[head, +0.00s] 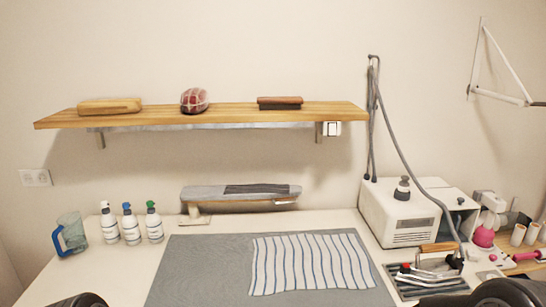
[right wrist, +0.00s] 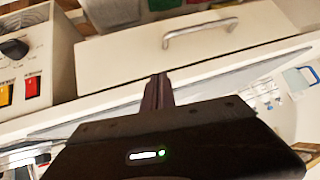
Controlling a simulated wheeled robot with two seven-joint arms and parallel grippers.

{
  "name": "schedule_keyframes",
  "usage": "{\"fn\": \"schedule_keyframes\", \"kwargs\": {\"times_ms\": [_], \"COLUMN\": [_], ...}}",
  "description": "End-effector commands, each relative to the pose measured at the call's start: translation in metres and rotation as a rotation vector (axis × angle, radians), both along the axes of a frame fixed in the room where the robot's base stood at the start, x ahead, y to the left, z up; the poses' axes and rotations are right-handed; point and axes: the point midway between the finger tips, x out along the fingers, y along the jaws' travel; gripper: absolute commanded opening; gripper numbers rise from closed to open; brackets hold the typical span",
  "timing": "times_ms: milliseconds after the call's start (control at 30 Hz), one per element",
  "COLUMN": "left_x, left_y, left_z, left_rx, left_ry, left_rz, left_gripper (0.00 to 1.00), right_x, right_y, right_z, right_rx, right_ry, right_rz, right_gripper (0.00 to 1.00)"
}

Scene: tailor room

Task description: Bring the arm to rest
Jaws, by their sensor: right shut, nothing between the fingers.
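My right gripper (right wrist: 160,80) shows in the right wrist view. Its dark fingers are together with nothing between them. It is in front of a white drawer front (right wrist: 200,45) with a metal handle and apart from any object, as far as I can tell. In the head view only dark rounded parts of my arms show at the bottom left and bottom right edges. My left gripper is not in view.
A white table holds a grey mat (head: 200,260) with a striped cloth (head: 310,264), several bottles, a blue-handled jug (head: 70,234), a steam generator (head: 405,215) and an iron (head: 430,268). A wooden shelf (head: 230,114) is above. A machine with switches (right wrist: 28,55) is beside the drawer.

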Motion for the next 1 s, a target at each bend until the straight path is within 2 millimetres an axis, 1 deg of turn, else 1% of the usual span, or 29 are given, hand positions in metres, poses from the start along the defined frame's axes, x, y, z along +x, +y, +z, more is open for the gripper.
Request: {"fn": "schedule_keyframes", "kwargs": {"times_ms": [33,67,100,167,200,267,300,400,500,600,633,1000], "left_x": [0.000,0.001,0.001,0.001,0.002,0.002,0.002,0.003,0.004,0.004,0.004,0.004], "left_y": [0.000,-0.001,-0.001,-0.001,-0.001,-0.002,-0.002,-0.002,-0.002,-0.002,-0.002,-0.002], "left_z": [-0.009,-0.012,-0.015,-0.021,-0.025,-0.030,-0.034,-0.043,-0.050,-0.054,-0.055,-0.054], "left_rx": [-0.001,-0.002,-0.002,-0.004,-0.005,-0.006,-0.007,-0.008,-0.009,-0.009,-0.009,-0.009], "left_ry": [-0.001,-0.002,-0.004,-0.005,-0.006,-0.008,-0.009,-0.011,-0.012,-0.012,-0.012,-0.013], "left_rz": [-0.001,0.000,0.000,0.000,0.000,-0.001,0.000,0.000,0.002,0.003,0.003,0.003], "left_gripper": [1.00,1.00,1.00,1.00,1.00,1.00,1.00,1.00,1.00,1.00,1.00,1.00], "right_x": [-0.027,-0.043,-0.065,-0.100,-0.125,-0.162,-0.186,-0.237,-0.270,-0.284,-0.285,-0.283], "right_y": [0.001,0.002,0.003,0.005,0.006,0.008,0.010,0.014,0.016,0.014,0.013,0.011], "right_z": [-0.043,-0.063,-0.089,-0.124,-0.146,-0.176,-0.192,-0.224,-0.246,-0.259,-0.261,-0.260], "right_rx": [0.027,0.044,0.063,0.090,0.104,0.118,0.124,0.138,0.156,0.170,0.172,0.173], "right_ry": [0.092,0.143,0.210,0.311,0.376,0.470,0.526,0.645,0.728,0.769,0.773,0.770], "right_rz": [-0.025,-0.040,-0.060,-0.088,-0.104,-0.116,-0.117,-0.116,-0.129,-0.152,-0.159,-0.165], "right_gripper": [0.00,0.00,0.00,0.00,0.00,0.00,0.00,0.00,0.00,0.00,0.00,0.00]}}
